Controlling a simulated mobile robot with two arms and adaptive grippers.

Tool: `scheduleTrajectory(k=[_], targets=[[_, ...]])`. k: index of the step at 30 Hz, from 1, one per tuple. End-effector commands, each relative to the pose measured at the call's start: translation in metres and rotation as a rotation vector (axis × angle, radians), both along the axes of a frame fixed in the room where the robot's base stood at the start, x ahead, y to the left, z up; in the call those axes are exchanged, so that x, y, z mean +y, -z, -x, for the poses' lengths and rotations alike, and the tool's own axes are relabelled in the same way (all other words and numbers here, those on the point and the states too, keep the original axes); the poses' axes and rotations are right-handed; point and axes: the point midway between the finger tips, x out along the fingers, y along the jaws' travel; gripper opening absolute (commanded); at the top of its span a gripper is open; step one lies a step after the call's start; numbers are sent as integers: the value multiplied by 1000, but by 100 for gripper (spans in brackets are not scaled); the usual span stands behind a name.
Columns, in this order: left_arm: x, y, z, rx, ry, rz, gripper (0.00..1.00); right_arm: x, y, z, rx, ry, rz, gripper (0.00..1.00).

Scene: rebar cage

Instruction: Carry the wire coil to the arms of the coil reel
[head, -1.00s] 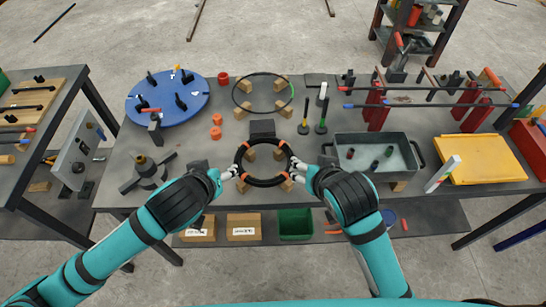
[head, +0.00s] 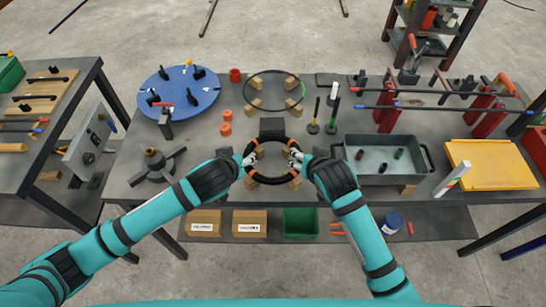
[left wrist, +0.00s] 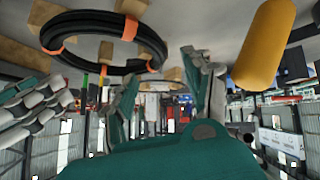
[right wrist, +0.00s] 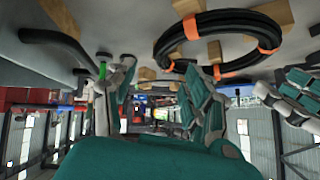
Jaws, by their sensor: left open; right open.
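The wire coil (head: 272,183) is a black ring with orange bands, lying flat on wooden blocks on the middle table. It also shows overhead in the left wrist view (left wrist: 105,68) and right wrist view (right wrist: 250,22). My left gripper (head: 248,158) is at the coil's left side and my right gripper (head: 295,155) at its right side. Both are open; contact with the coil cannot be told. The coil reel (head: 153,166) is a dark hub with spread flat arms, standing empty at the table's left, beyond my left forearm.
A blue turntable (head: 179,88) with black clamps lies behind the reel. Orange rings (head: 226,128) and a dark block (head: 272,127) stand near the coil. A grey tray (head: 381,170) and a yellow board (head: 490,164) fill the right. A thin hoop (head: 250,88) lies behind.

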Motion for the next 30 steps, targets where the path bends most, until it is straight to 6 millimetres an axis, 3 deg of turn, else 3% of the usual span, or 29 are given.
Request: scheduleTrajectory(k=[6,12,25,30], targets=[[-6,28,-30,0,-1,-2,51,5,28,-30,1,0,1,51],[-9,44,-46,0,-1,-1,51,9,44,-46,1,-1,1,51],[-10,50,-50,0,0,0,51,10,49,-50,0,-1,-1,51],[-10,49,-50,0,0,0,30,10,49,-50,0,-1,-1,30]])
